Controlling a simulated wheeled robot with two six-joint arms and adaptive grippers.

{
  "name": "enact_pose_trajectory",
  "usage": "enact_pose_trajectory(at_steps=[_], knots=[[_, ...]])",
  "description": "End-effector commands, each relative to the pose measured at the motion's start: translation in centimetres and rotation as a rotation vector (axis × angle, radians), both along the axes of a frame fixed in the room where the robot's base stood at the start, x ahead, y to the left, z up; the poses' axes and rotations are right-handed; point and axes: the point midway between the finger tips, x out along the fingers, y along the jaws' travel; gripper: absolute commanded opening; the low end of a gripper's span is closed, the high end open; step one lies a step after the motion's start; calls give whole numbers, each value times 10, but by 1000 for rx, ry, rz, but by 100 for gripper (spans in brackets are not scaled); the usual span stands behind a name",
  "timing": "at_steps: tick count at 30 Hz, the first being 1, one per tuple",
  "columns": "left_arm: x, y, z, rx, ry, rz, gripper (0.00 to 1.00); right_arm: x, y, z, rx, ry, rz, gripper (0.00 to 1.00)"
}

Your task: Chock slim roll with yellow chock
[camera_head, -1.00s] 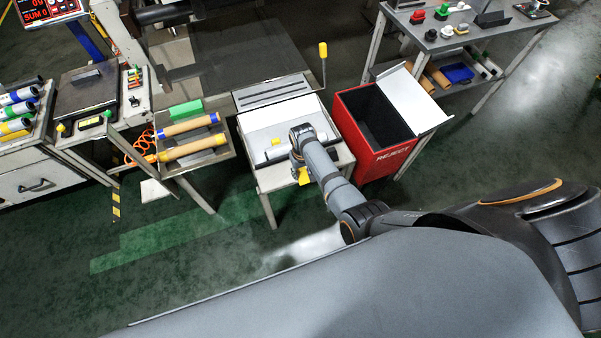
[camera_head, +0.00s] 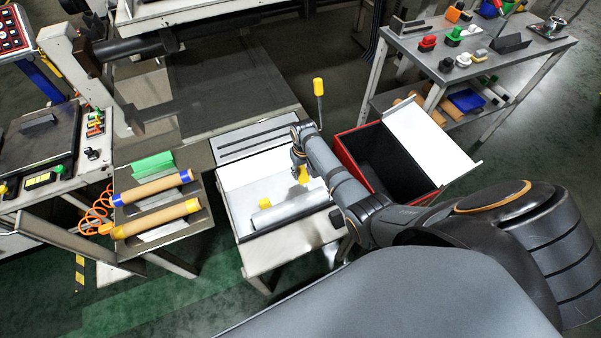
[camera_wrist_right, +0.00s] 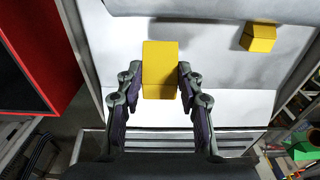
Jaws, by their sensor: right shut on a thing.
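A pale grey roll (camera_head: 292,211) lies on the white tray table (camera_head: 240,183). One yellow chock (camera_head: 265,204) sits at its far side, towards the left; it also shows in the right wrist view (camera_wrist_right: 257,37). My right gripper (camera_head: 301,168) is shut on another yellow chock (camera_head: 303,175). In the right wrist view, the right gripper's fingers (camera_wrist_right: 160,80) press on both sides of this held yellow chock (camera_wrist_right: 160,62). The held chock is on the far side of the roll, apart from it; its height above the tray is hard to tell. My left gripper is out of view.
An open red bin (camera_head: 395,165) with a white flap (camera_head: 432,138) stands right of the tray. A yellow-knobbed lever (camera_head: 319,88) rises behind it. A rack with tan rolls (camera_head: 155,187) stands left. Bare tray surface lies behind the roll.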

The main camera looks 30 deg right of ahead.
Motion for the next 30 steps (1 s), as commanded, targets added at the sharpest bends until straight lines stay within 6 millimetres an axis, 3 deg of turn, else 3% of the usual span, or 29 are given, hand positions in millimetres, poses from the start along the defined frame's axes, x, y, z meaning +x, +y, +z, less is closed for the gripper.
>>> enact_pose_trajectory(at_steps=[7, 18, 30], knots=[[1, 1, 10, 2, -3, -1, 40, 0, 0, 4, 0, 1, 0, 5], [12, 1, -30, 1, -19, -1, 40, 0, 0, -53, 0, 1, 0, 5], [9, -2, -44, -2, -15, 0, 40, 0, 0, -72, 0, 0, 0, 5]])
